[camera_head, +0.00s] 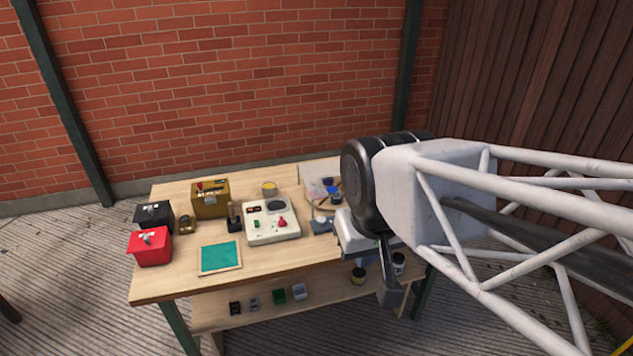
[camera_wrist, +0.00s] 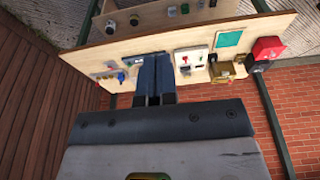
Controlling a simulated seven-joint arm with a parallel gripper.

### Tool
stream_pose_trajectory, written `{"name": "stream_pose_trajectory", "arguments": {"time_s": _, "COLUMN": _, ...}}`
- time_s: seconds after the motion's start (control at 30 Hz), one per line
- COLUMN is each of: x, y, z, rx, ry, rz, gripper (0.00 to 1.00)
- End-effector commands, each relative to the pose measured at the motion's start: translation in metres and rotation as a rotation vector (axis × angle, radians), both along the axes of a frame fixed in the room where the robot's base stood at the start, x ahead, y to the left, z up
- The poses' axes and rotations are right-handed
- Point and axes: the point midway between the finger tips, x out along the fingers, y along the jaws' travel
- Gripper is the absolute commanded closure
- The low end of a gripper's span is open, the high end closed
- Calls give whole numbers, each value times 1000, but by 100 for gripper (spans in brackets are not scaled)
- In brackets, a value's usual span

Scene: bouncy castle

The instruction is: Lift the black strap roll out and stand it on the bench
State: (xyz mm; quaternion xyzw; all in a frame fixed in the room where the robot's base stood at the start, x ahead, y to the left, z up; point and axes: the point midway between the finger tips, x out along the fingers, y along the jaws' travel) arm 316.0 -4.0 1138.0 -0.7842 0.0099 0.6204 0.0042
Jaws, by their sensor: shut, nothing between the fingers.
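I cannot make out the black strap roll for certain. Small dark round things (camera_head: 398,262) stand on the lower shelf at the right, partly behind my arm in the head view. Dark round things also show near the top of the wrist view (camera_wrist: 172,11). The wooden bench (camera_head: 180,284) stands before the brick wall. My gripper (camera_wrist: 155,62) is shut and empty, with its two blue-grey fingers side by side, pointing toward the bench. In the head view my arm reaches in from the right and hides the bench's right end.
On the bench stand a red box (camera_head: 150,248), a black box (camera_head: 153,216), a brass-coloured toolbox (camera_head: 210,200), a white control box (camera_head: 271,223) and a green-topped board (camera_head: 220,257). Small bins (camera_head: 279,297) sit on the lower shelf. The bench's front left is bare.

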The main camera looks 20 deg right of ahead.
Motion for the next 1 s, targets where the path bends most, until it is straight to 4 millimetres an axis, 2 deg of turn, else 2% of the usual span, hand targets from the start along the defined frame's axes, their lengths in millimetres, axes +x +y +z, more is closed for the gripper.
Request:
{"name": "stream_pose_trajectory", "arguments": {"time_s": 0.37, "x": 0, "y": 0, "z": 0, "rx": 0, "ry": 0, "rz": 0, "gripper": 100}}
{"name": "stream_pose_trajectory", "arguments": {"time_s": 0.47, "x": 0, "y": 0, "z": 0, "rx": 0, "ry": 0, "rz": 0, "gripper": 88}}
{"name": "stream_pose_trajectory", "arguments": {"time_s": 0.77, "x": 0, "y": 0, "z": 0, "rx": 0, "ry": 0, "rz": 0, "gripper": 42}}
{"name": "stream_pose_trajectory", "arguments": {"time_s": 1.0, "x": 0, "y": 0, "z": 0, "rx": 0, "ry": 0, "rz": 0, "gripper": 40}}
